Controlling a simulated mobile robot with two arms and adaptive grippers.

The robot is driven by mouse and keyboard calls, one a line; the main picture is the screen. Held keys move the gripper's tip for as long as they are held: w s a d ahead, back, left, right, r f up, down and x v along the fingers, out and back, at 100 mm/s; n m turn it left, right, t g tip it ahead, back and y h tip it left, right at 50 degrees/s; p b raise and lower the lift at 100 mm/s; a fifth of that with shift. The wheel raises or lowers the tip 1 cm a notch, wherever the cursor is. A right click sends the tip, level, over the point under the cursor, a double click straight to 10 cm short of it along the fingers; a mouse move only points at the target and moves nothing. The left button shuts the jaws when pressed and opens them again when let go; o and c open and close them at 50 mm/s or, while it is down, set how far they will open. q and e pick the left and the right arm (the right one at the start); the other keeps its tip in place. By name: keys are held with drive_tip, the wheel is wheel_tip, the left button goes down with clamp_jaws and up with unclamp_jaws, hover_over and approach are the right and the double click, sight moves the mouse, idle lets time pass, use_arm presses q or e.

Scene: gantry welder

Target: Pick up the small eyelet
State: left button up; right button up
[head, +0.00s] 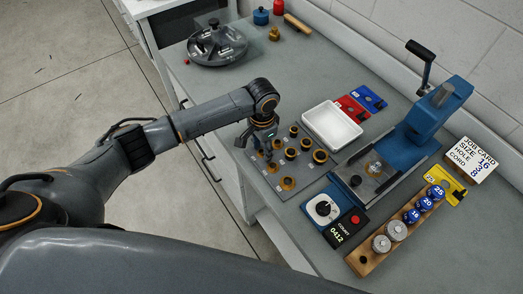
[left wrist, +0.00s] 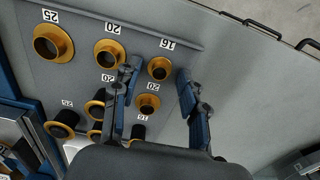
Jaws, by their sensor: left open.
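A grey board (head: 296,188) on the bench holds several brass eyelets in rows with number labels. In the left wrist view one small eyelet (left wrist: 158,68) is beside a "16" label near the board's edge. Another small eyelet (left wrist: 148,105) is just below it in the picture. A larger eyelet (left wrist: 109,53) and the largest one (left wrist: 55,45) are further left. My left gripper (left wrist: 158,90) is open, its two blue-padded fingers apart on either side of the small eyelets in the picture. In the head view the left gripper (head: 268,158) is low over the board and hides part of it.
A white tray (head: 333,127) and a blue press (head: 420,125) stand behind and right of the board. A dial unit (head: 323,209), a wooden rack (head: 375,255) and a job card (head: 471,160) are at right.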

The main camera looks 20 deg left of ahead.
use_arm(q)
drive_tip(key=c, duration=0.8)
